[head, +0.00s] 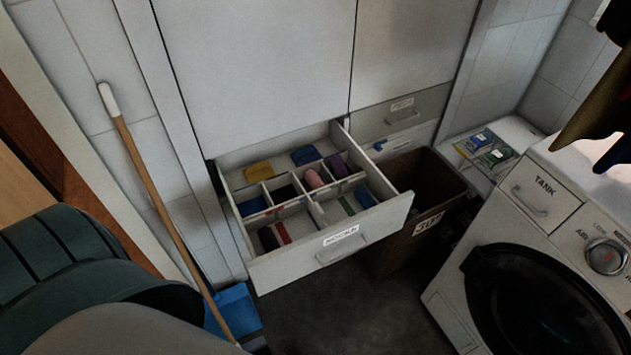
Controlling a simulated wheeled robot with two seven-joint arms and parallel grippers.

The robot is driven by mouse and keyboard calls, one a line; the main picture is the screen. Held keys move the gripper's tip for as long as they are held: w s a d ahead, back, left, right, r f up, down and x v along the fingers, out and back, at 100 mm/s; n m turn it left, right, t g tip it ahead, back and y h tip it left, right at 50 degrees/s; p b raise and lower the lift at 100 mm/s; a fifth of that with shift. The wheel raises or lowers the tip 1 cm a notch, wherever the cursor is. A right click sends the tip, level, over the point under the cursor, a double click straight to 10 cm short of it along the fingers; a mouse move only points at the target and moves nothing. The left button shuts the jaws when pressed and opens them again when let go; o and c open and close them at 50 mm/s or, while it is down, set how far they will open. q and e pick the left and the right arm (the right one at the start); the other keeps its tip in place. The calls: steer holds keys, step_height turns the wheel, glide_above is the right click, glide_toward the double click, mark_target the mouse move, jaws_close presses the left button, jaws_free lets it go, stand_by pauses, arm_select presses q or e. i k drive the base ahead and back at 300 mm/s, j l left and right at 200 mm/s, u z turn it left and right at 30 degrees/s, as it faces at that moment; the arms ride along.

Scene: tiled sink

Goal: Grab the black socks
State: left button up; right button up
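An open white drawer (290,271) with dividers pulls out from the white cabinet in the middle of the view. A black rolled item (285,193), which looks like black socks, lies in a middle compartment. Another very dark item (268,238) lies in the front left compartment; I cannot tell whether it is black. Around them are yellow (259,171), blue (305,155), pink (314,179) and purple (337,165) rolled items. Neither of my grippers is in view.
A brown bin (424,215) stands right of the drawer, and a white washing machine (455,290) fills the lower right. A broom handle (160,190) leans at the left above a blue dustpan (236,308). A dark green ribbed object (60,255) is lower left. Dark floor shows below the drawer.

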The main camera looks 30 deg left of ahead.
mark_target(269, 241)
steer(key=u, duration=1.45)
steer(key=l+u, duration=0.3)
steer(key=l, duration=0.15)
steer(key=k+l+u, duration=0.25)
steer(key=l, duration=0.2)
steer(key=l+u, duration=0.3)
steer(key=k+l+u, duration=0.25)
steer(key=l, duration=0.2)
